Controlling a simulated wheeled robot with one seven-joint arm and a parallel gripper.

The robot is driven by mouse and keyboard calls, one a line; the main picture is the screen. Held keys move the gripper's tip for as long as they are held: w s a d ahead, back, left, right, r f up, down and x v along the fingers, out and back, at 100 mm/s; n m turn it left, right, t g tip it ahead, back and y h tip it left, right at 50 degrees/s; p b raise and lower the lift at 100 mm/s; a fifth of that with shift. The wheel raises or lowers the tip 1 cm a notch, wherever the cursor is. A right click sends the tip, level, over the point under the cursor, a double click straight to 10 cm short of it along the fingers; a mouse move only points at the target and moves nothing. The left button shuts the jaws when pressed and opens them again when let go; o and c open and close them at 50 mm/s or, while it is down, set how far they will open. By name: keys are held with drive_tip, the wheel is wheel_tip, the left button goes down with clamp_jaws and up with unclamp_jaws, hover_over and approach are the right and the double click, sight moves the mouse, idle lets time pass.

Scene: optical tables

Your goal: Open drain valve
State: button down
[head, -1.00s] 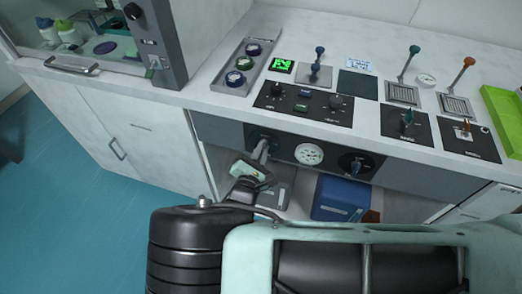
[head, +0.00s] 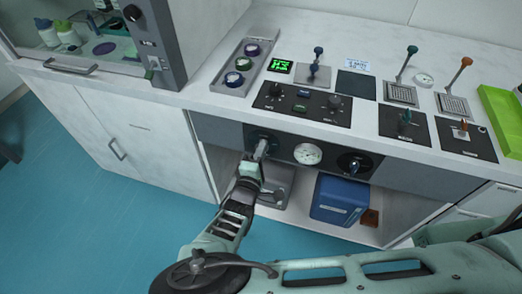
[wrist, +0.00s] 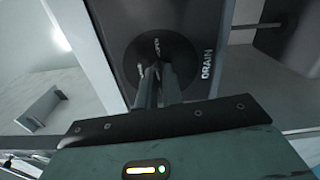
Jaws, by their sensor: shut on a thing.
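The drain valve (head: 263,136) sits at the left end of the dark panel under the counter's front edge. In the wrist view its round black dial (wrist: 158,50) faces me, with the word DRAIN printed on the panel to its right. My gripper (head: 262,149) reaches the valve from the front and below. Its fingers (wrist: 164,88) are close together at the centre of the dial, shut on the valve's handle. The fingers hide most of the handle, so I cannot tell its exact angle.
A round white gauge (head: 308,154) and a second black knob (head: 354,163) are right of the valve on the same panel. A blue box (head: 339,200) stands in the open space below. The counter above holds several levers and a grey tray (head: 242,66).

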drive_tip(key=shift+m, duration=0.5)
drive_tip(key=shift+s, duration=0.1)
drive_tip(key=c, duration=1.6)
unclamp_jaws()
drive_tip(key=shift+o, duration=0.2)
drive_tip(key=shift+a, duration=0.1)
